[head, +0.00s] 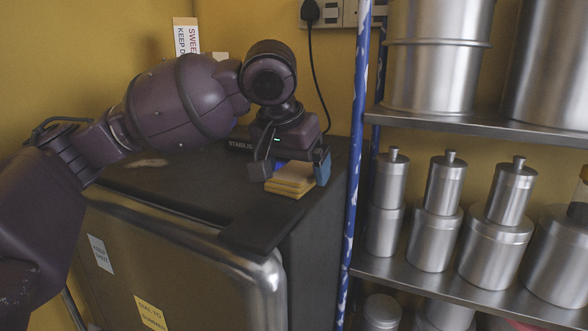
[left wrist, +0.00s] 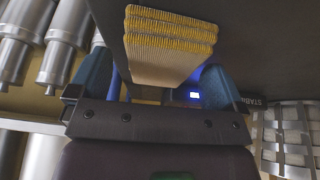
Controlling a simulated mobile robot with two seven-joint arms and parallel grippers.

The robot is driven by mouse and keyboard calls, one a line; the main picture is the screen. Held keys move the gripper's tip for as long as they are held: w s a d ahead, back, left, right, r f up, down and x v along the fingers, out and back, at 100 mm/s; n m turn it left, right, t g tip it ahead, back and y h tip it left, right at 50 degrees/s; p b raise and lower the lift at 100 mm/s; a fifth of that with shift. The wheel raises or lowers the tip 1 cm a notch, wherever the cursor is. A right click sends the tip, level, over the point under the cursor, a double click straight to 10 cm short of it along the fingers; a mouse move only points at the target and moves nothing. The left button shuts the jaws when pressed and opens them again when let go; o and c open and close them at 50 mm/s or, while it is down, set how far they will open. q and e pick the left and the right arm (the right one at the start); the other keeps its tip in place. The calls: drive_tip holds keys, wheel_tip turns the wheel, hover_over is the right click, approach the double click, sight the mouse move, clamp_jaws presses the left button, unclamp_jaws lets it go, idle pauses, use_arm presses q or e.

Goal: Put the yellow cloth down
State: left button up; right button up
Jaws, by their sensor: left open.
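The yellow cloth (head: 291,181) is a folded stack lying on the dark top of the fridge (head: 200,185), near its right edge. It also shows in the left wrist view (left wrist: 168,45), with yellow stitched edges on its folded layers. My left gripper (head: 291,169) is above and around the cloth, pointing down. Its blue-padded fingers stand apart on either side of the cloth, and the wrist view shows gaps between them and it. My right gripper is not in view.
A black stabiliser box (head: 239,145) sits behind the gripper. A blue-and-white post (head: 358,140) rises just right of the fridge. Beyond it, a steel shelf (head: 445,280) holds several canisters (head: 437,210). The fridge top left of the cloth is mostly free.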

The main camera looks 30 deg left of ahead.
use_arm(q)
drive_tip(key=b+v, duration=0.1)
drive_tip(key=v, duration=1)
drive_tip(key=shift+r, duration=0.35)
drive_tip(key=shift+s, duration=0.1)
drive_tip(key=shift+s+f, duration=0.1)
